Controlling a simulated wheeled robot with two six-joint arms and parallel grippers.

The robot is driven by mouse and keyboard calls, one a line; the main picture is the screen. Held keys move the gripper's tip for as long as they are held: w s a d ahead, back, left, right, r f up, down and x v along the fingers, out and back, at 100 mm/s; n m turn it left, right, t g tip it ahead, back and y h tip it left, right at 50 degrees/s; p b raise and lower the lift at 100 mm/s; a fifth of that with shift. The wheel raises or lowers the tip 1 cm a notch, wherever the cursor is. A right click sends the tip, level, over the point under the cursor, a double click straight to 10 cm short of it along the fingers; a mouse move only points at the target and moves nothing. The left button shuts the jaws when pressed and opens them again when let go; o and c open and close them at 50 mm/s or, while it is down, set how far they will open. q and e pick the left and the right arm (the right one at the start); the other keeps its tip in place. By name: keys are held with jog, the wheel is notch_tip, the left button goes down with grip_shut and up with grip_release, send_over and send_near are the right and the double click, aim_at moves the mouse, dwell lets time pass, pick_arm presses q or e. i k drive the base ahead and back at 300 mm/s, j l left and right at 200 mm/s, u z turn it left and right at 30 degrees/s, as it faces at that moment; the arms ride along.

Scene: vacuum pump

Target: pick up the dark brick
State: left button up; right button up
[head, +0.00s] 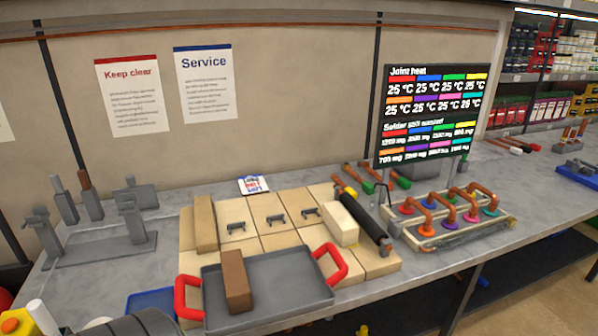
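The dark brick (236,281) is a brown block. It lies lengthwise in the left part of a grey tray (290,283) with red handles, its far end close to the tray's back edge. Nothing touches it from above. Neither of my grippers shows in the head view.
Behind the tray is a tiled board (277,239) with a tan block (205,223), a cream block (340,222) and a black bar (363,220). A rack of bent copper pipes (447,220) stands at right, grey fixtures (100,235) at left. The tray's right part is clear.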

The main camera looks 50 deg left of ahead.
aim_at(238, 292)
jog(key=u, duration=2.05)
jog(key=i+l, duration=0.05)
jog(key=l, duration=0.05)
